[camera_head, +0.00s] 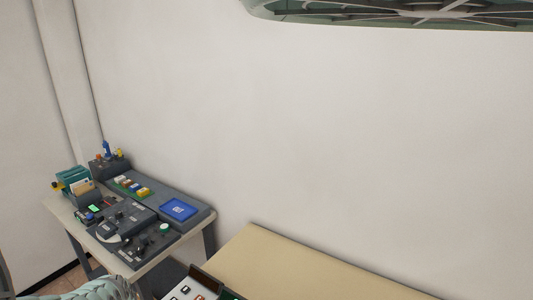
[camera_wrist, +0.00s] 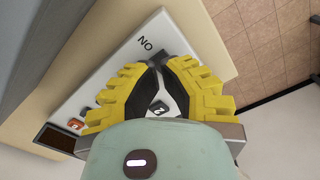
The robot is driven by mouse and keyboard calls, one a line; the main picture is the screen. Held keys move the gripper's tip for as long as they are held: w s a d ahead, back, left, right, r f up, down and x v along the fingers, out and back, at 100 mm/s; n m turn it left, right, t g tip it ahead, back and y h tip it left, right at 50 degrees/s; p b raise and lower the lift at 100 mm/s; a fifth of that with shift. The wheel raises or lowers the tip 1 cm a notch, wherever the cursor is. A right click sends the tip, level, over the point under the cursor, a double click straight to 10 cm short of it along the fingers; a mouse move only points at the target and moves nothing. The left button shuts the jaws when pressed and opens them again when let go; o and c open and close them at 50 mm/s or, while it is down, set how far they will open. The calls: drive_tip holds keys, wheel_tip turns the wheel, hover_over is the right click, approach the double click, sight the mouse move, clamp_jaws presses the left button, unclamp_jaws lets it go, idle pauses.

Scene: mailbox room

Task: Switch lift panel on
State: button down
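The lift panel appears in the wrist view as a pale plate (camera_wrist: 127,52) with a black label that reads "NO" from this angle, which is "ON" upside down. It has an orange-red button (camera_wrist: 76,124) at the left and a dark key marked "2" (camera_wrist: 158,108) between my fingers. My gripper (camera_wrist: 158,64) has yellow ribbed fingers with black inner pads. The fingertips come together over the panel, close to the label; contact with the panel cannot be told. The fingers hide much of the panel. In the head view, part of a button panel (camera_head: 184,290) shows at the bottom edge.
A beige table (camera_head: 290,265) with a bare top lies at the bottom centre. A side desk at the left holds a dark control console (camera_head: 130,232), a blue tray (camera_head: 178,209) and a green organiser (camera_head: 73,176). A white wall stands behind. Brown floor tiles (camera_wrist: 262,45) show beyond the table.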

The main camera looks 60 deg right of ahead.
drive_tip(key=shift+f+b, duration=1.05)
drive_tip(key=shift+f, duration=0.1)
idle(0.3)
drive_tip(key=shift+r, duration=0.15)
wheel_tip(320, 180, up, 7)
drive_tip(key=p, duration=0.7)
